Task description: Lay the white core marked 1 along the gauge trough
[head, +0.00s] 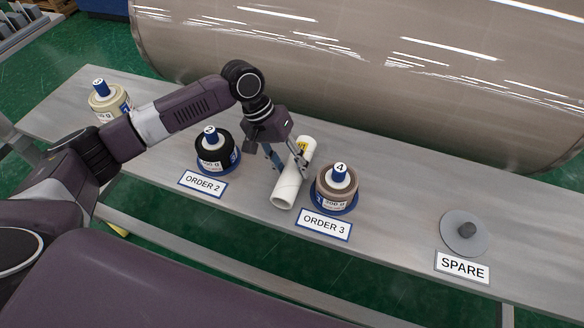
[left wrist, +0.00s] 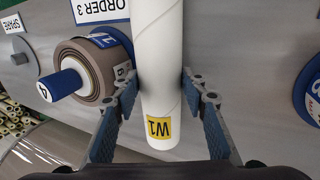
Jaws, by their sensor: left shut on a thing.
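The white core (head: 286,188) is a long plain tube with a yellow label near one end. In the left wrist view the label on the core (left wrist: 160,60) reads W1, upside down. My left gripper (head: 287,161) is shut on the core, one finger on each side, as the left wrist view (left wrist: 160,82) also shows. The core is between the ORDER 2 and ORDER 3 stations, over the grey bench. I cannot tell whether it touches the bench. I make out no gauge trough in either view. My right gripper is not in view.
A brown roll (head: 337,188) with a blue plug marked 4 stands close right of the core. A black roll (head: 213,158) stands to its left and a cream roll (head: 112,103) farther left. The SPARE peg plate (head: 462,240) is empty. A huge wrapped roll (head: 400,70) lies behind the bench.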

